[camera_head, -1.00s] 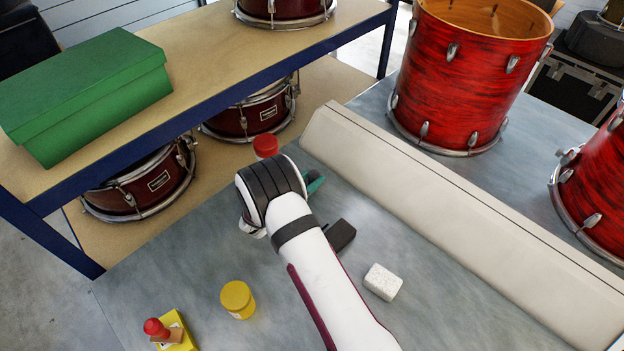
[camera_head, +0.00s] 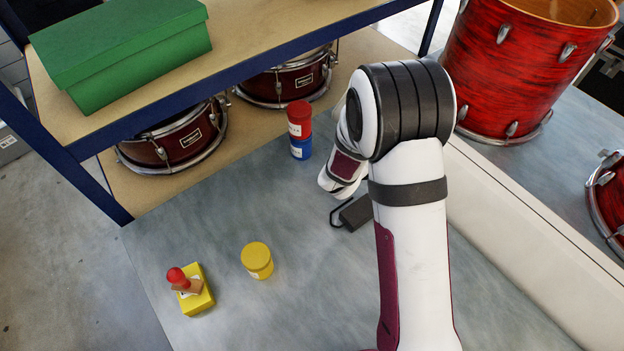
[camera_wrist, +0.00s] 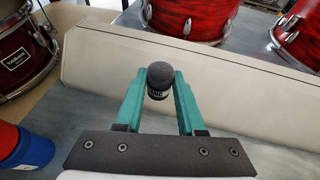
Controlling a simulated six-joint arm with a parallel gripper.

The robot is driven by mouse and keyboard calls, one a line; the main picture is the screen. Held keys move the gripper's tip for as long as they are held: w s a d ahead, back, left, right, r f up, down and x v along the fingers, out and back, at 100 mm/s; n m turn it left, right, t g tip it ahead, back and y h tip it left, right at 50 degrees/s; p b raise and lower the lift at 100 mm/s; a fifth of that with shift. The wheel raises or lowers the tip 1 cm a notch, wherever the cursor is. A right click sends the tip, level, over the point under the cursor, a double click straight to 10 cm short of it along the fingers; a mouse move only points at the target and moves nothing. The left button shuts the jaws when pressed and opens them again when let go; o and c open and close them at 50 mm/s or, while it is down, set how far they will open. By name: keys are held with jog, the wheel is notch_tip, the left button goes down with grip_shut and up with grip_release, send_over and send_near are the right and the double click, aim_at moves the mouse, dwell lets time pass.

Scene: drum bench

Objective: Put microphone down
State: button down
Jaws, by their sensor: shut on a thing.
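The microphone (camera_wrist: 158,91) has a dark rounded head and a pale-lettered band below it. It shows between the teal fingers of my gripper (camera_wrist: 160,78) in the wrist view, and the gripper is shut on it. Its lower part is hidden, so I cannot tell whether it touches the bench. In the head view my arm hides both the fingers and the microphone. The grey bench top (camera_head: 235,205) lies below.
A red jar (camera_head: 299,118) stands on a blue jar (camera_head: 301,148) left of my wrist. A dark block (camera_head: 357,212) lies near my arm. A long pale ledge (camera_head: 520,225) runs along the right.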

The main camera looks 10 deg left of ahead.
notch_tip(320, 180, up, 5)
jog(key=s+d+f+m+g+h, duration=0.3)
jog(key=s+d+m+g+h, duration=0.3)
jog(key=s+d+m+g, duration=0.4)
jog(key=s+d+f+m+g, duration=0.2)
jog(key=s+d+m+g, duration=0.1)
jog(key=s+m+g, duration=0.35)
jog(key=s+a+f+m+g+y, duration=0.3)
jog(key=s+a+m+g+y, duration=0.3)
jog(key=s+m+g+y, duration=0.35)
jog(key=w+a+r+m+t+y, duration=0.2)
jog(key=w+a+m+t+y, duration=0.1)
jog(key=a+m+y, duration=0.4)
jog(key=w+a+r+m+t+y, duration=0.1)
jog(key=w+a+m+t+y, duration=0.15)
jog(key=a+m+y, duration=0.45)
jog(key=w+a+r+m+t+y, duration=0.3)
jog(key=w+r+m+t, duration=0.2)
jog(key=w+t, duration=0.25)
jog(key=shift+g, duration=0.5)
jog(key=a+f, duration=0.3)
jog(key=f, duration=0.1)
jog(key=a+f, duration=0.8)
jog(key=shift+w, duration=0.2)
notch_tip(320, 180, down, 4)
jog(key=shift+a+f, duration=0.1)
